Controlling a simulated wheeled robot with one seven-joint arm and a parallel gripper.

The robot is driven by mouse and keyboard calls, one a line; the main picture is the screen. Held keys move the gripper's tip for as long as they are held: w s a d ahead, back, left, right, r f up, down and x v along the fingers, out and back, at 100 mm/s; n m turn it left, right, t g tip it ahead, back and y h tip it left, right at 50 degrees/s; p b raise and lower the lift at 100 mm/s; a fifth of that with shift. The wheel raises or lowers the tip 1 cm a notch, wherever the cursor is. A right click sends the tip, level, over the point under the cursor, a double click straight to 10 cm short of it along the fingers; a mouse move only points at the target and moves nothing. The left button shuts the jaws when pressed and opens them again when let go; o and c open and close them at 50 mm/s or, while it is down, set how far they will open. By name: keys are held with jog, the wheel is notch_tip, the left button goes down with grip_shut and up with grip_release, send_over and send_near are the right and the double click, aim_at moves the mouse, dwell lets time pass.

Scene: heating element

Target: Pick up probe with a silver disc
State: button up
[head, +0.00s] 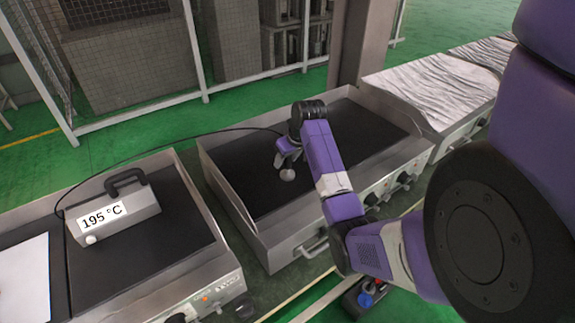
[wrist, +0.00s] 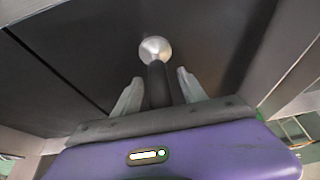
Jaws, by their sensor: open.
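The probe has a round silver disc (head: 287,174) at its tip and a black handle. It is on or just above the dark plate of the middle heating unit; I cannot tell if it touches. In the wrist view the disc (wrist: 155,49) lies beyond my fingertips, and the black handle (wrist: 158,84) runs back between them. My gripper (head: 286,158) is over the middle unit, pointing down. Its two grey fingers (wrist: 159,76) are open, one on each side of the handle, with gaps visible. In the head view my gripper hides most of the handle.
A metal meter box (head: 112,213) reading 195 °C stands on the left unit, with a thin black cable (head: 180,138) running towards the probe. The middle unit's raised metal rim (head: 232,222) surrounds its dark plate. A foil-like sheet (head: 440,88) covers the right unit.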

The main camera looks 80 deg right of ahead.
jog(key=shift+x, duration=0.75)
jog(key=shift+c, duration=0.4)
grip_shut()
jog(key=shift+r, duration=0.1)
notch_tip(320, 180, up, 20)
